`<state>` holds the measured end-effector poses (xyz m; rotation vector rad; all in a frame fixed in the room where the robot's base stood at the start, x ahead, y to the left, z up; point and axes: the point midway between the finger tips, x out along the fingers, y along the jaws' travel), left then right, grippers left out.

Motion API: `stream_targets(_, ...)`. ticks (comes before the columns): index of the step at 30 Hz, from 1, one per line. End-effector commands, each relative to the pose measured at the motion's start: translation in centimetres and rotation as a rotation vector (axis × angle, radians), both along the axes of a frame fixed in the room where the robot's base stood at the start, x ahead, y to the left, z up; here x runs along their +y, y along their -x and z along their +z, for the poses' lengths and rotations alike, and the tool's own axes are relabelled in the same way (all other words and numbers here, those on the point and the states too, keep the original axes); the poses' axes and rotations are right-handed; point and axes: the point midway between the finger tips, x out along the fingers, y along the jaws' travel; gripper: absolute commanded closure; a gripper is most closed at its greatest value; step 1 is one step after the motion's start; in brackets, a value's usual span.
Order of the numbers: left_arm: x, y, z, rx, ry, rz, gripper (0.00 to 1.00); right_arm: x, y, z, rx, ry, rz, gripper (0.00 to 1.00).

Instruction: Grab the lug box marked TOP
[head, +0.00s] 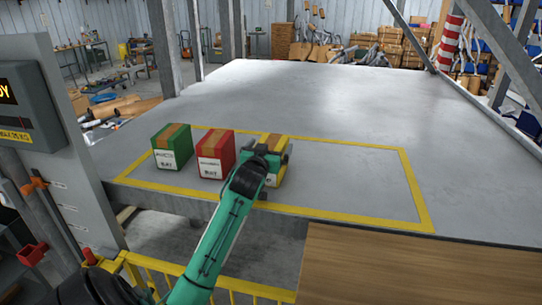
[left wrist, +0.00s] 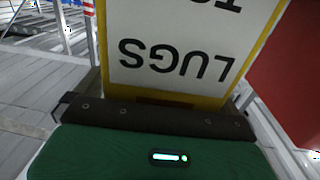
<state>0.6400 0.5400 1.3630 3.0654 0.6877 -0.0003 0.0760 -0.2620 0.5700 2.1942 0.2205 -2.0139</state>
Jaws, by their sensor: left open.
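The yellow lug box (head: 274,180) stands upright on the grey platform, right of the red box, partly hidden by my left gripper (head: 268,154). In the left wrist view, its white label (left wrist: 185,50) fills the space ahead of the gripper and reads upside down "LUGS", with "TO" cut off at the edge. My left gripper is open, at the box's near side and top. I cannot tell whether its fingers touch the box. My right gripper is out of view.
A red box (head: 215,160) and a green box (head: 172,150) stand to the left, with labels too small to read surely. A yellow taped outline (head: 412,190) surrounds the boxes. The platform (head: 340,105) is clear behind and to the right.

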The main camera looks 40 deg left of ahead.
Motion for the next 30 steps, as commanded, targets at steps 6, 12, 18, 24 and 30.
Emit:
stream_targets(6, 0.02, -0.05, -0.08, 0.000, 0.000, 0.000, 0.00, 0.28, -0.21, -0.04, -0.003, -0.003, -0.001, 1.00)
stream_targets(12, 0.02, -0.02, -0.08, 0.000, 0.000, 0.000, 0.39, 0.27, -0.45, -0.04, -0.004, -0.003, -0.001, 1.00)
stream_targets(18, 0.02, -0.01, -0.08, 0.001, 0.000, 0.000, 0.79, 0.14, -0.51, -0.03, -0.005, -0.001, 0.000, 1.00)
stream_targets(24, 0.02, 0.01, 0.17, -0.005, -0.002, 0.000, 0.94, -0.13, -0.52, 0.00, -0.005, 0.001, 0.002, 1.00)
stream_targets(30, 0.04, -0.01, 0.36, -0.005, -0.002, 0.001, 0.94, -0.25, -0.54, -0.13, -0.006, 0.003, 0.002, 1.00)
